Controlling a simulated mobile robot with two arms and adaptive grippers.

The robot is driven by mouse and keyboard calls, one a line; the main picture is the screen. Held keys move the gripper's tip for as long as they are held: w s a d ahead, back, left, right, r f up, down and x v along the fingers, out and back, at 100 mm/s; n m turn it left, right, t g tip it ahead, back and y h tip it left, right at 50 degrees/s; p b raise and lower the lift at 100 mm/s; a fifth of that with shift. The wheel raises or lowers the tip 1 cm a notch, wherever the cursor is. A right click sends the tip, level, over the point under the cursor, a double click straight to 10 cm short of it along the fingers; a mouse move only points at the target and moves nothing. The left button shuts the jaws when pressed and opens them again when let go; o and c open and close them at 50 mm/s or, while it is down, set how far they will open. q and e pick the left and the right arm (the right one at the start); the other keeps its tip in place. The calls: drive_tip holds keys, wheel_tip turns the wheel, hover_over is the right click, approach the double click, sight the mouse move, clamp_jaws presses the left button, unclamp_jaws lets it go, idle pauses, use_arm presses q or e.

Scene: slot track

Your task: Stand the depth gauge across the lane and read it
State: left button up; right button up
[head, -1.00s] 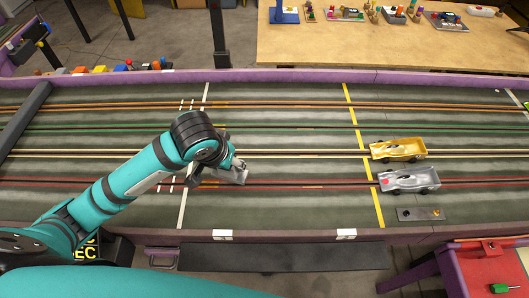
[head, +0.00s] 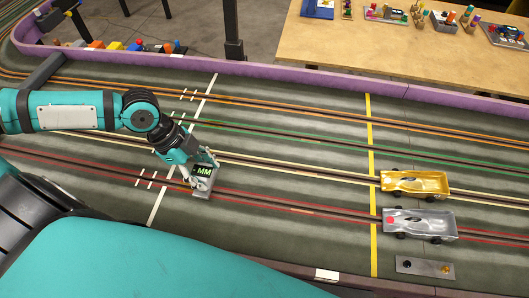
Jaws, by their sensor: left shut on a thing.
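The depth gauge (head: 202,185) is a small grey metal block with a dark display showing green marks and "MM"; I cannot read a number. It is over the red lane (head: 290,210), just right of the white line (head: 156,207). I cannot tell whether its foot touches the track. My left gripper (head: 197,168) is shut on the gauge from above and behind, and its fingers hide part of it. My right gripper is not in view.
A gold car (head: 414,182) and a silver car (head: 425,224) stand right of the yellow line (head: 373,190). A metal plate (head: 425,267) lies below them. A purple wall (head: 290,73) edges the track. The lanes between gauge and cars are clear.

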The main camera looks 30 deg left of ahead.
use_arm(q)
drive_tip(key=w+d, duration=0.1)
drive_tip(key=w, duration=0.2)
drive_tip(key=w+d, duration=0.1)
drive_tip(key=w, duration=0.1)
drive_tip(key=shift+w+d+f, duration=0.1)
drive_tip(key=shift+w+d, duration=0.1)
drive_tip(key=shift+d, duration=0.1)
drive_tip(key=w+d, duration=0.1)
drive_tip(key=w, duration=0.1)
drive_tip(key=w+d+p, duration=0.1)
drive_tip(key=w, duration=0.2)
drive_tip(key=w+d+f, duration=0.1)
drive_tip(key=w, duration=0.2)
drive_tip(key=shift+d, duration=0.4)
drive_tip(key=shift+w+d, duration=0.15)
drive_tip(key=shift+f, duration=0.3)
drive_tip(key=shift+f+p, duration=0.4)
drive_tip(key=shift+f, duration=1.15)
drive_tip(key=o, duration=1.3)
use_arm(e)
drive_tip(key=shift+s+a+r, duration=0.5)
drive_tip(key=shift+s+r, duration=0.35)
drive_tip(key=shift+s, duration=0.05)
use_arm(q)
drive_tip(key=shift+r, duration=0.1)
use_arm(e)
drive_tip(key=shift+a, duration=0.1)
